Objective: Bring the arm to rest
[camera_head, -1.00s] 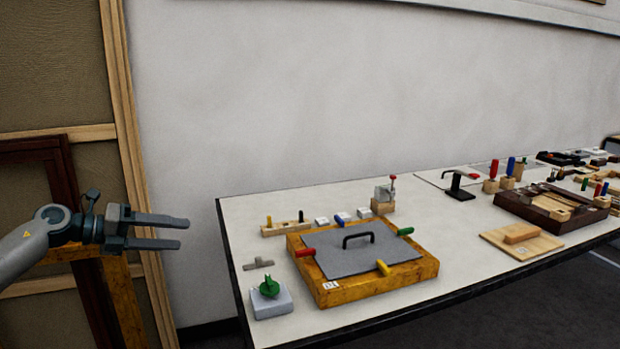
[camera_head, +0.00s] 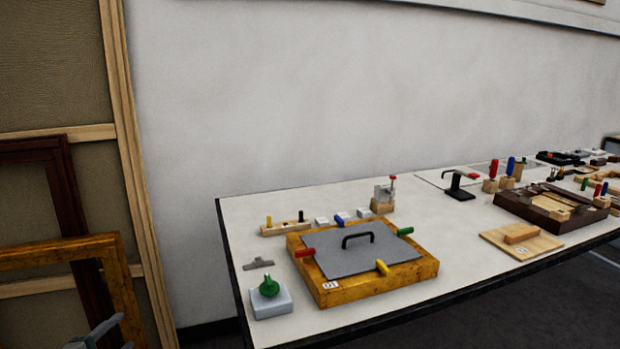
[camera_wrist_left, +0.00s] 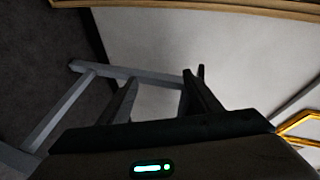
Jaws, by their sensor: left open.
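My left gripper (camera_head: 105,332) shows only in part at the bottom left corner of the head view, low beside the leaning frames and clear of the table. In the left wrist view its two dark fingers (camera_wrist_left: 161,80) stand apart, with nothing between them. The rest of the left arm is out of the head view. My right gripper is in neither view.
The white table (camera_head: 330,205) stands to the right. It carries a gilt frame (camera_head: 355,291) under a grey plate, a green knob on a grey block (camera_head: 271,302) and a grey clip (camera_head: 258,263). Picture frames (camera_head: 125,280) lean at the left.

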